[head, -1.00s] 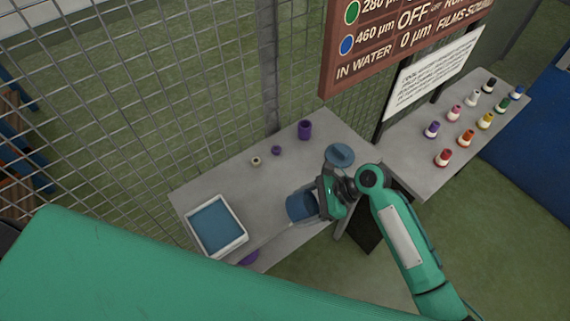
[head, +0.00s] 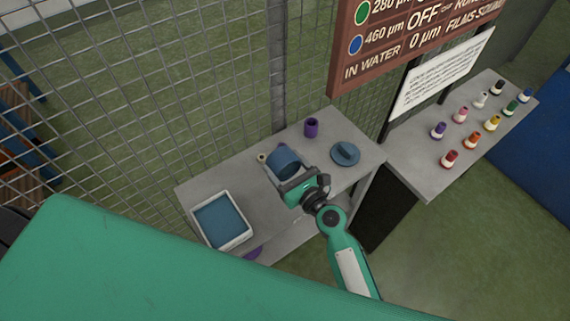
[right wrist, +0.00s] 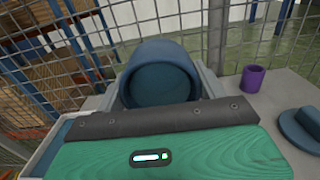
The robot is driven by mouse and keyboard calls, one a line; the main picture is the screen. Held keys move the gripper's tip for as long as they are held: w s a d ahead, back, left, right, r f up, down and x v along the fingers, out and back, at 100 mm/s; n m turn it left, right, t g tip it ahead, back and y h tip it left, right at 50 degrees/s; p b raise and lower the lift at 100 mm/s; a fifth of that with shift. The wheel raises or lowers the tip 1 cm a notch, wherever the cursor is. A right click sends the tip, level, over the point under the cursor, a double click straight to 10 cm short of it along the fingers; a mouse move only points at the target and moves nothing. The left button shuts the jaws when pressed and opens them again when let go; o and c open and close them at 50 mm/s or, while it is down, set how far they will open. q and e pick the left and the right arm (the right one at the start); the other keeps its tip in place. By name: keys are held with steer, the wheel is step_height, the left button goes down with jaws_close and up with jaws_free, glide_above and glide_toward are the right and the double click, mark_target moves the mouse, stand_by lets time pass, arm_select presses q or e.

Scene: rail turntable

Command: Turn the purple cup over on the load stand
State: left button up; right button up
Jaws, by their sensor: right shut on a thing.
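The purple cup (head: 311,128) stands near the back edge of the grey table (head: 345,180), with a dark opening seemingly on top. It also shows in the right wrist view (right wrist: 253,80), right of my gripper and apart from it. My right gripper (head: 287,176) is shut on a wide blue cylindrical vessel (head: 284,160), held over the table left of the cup. In the right wrist view the vessel (right wrist: 160,78) lies tilted, with a round recessed end facing the camera. The fingertips are partly hidden. I cannot tell which surface is the load stand. My left gripper is not in view.
A blue knobbed lid (head: 345,153) lies right of the cup. A white tray with blue inside (head: 248,236) is at the table's left. A small pale ring (head: 262,157) sits by the vessel. Wire mesh (head: 225,80) rises behind. Several bottles stand on the right table (head: 425,178).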

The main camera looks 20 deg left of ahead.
step_height(320, 180, down, 10)
steer(key=b, duration=0.9)
steer(key=shift+r, duration=0.25)
steer(key=shift+f+b, duration=0.45)
steer(key=shift+f, duration=0.1)
steer(key=shift+f+b, duration=0.35)
steer(key=shift+b, duration=0.05)
